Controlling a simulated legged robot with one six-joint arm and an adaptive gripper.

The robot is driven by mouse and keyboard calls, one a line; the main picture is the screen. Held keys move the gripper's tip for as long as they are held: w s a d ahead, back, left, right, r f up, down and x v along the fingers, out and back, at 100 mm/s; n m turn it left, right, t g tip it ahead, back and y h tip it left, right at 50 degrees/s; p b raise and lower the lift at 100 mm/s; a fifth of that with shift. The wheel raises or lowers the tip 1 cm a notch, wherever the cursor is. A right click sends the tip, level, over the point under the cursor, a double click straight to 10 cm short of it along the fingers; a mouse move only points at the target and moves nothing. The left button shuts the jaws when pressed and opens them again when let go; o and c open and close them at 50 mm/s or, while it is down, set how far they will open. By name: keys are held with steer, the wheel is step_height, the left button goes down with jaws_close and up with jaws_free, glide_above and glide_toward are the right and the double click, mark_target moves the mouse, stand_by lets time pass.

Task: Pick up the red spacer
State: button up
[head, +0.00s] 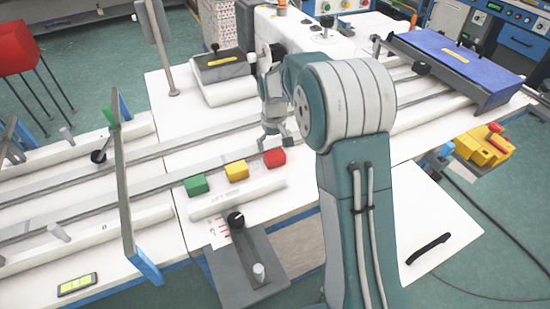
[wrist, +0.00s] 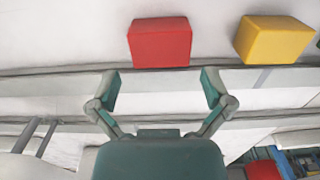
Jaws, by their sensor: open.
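The red spacer (head: 274,157) is a small red block on the white table, at the right end of a short row of blocks. In the wrist view the red spacer (wrist: 160,42) lies just beyond my open fingers, roughly centred between them. My gripper (head: 275,138) is above and behind the block in the head view. In the wrist view my gripper (wrist: 160,80) is open with nothing between its fingers. My arm hides part of the table to the right of the block.
A yellow block (head: 237,171) and a green block (head: 196,186) stand left of the red one; the yellow block also shows in the wrist view (wrist: 273,39). A white labelled bar (head: 238,199) lies in front of them. Metal rails (head: 150,186) run behind the blocks.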

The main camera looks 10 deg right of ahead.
mark_target(275, 154)
steer(key=f, duration=0.5)
steer(key=shift+s, duration=0.25)
steer(key=c, duration=0.9)
steer(key=shift+c, duration=0.2)
